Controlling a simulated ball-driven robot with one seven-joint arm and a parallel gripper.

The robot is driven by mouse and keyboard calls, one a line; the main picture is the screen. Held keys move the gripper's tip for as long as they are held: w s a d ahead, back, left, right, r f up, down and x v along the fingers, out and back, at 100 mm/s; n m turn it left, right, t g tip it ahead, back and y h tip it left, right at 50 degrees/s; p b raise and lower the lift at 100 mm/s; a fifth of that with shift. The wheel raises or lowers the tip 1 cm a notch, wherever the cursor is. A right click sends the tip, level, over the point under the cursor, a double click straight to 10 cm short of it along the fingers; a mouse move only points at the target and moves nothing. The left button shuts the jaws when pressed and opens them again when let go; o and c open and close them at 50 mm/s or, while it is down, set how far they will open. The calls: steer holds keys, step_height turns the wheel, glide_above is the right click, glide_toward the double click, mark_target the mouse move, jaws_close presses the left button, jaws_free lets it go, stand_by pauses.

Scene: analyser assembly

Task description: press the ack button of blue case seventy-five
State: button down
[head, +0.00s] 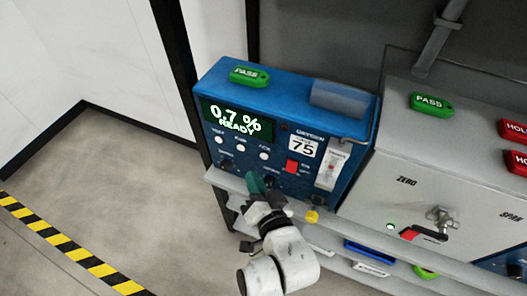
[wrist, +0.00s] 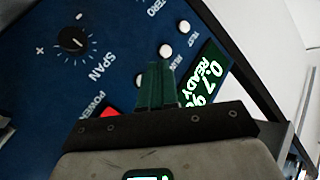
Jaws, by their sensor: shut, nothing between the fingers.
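The blue case numbered 75 (head: 287,95) stands on a shelf in the head view, its lit display reading 0.7 % READY. Below the display is a row of three white buttons; the right one, the ack button (head: 264,155), is visible just above my fingertips. My gripper (head: 257,178) is shut and empty, its green fingers in front of the lower panel. In the wrist view, the fingers (wrist: 157,72) point at the blue panel beside the RUN button (wrist: 165,50) and largely cover the ack button's area. I cannot tell whether they touch the panel.
A red switch (head: 292,166) and a hanging tag (head: 332,166) are on the case's right side. A black SPAN knob (wrist: 73,39) shows in the wrist view. A grey cabinet (head: 400,158) stands close on the right. The floor at left is open, with a yellow-black stripe (head: 75,255).

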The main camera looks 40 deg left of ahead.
steer(key=shift+s+d+p, duration=0.25)
steer(key=shift+s+p, duration=0.3)
steer(key=shift+s, duration=0.45)
steer(key=w+d+f+m+t+h, duration=0.1)
steer(key=w+d+h, duration=0.2)
steer(key=d, duration=0.7)
steer(key=w+d+f+h, duration=0.2)
steer(key=w+d+h, duration=0.15)
steer(key=d, duration=0.65)
steer(key=s+d+m+g+h, duration=0.1)
steer(key=d+h, duration=0.1)
steer(key=d, duration=0.6)
steer(key=s+d+m+h, duration=0.1)
steer(key=s+d+h, duration=0.15)
steer(key=d, duration=0.55)
steer(key=s+d+m+g+h, duration=0.1)
steer(key=s+d+g+h, duration=0.1)
steer(key=s+d, duration=0.3)
steer(key=s+d+g+h, duration=0.1)
steer(key=s+d, duration=0.2)
steer(key=d, duration=0.4)
steer(key=s+d+f+m+g, duration=0.1)
steer(key=s+f+g, duration=0.3)
steer(key=s, duration=0.6)
step_height(320, 180, down, 2)
steer(key=shift+s+d+f, duration=0.15)
steer(key=shift+s+d, duration=0.1)
steer(key=shift+s, duration=0.1)
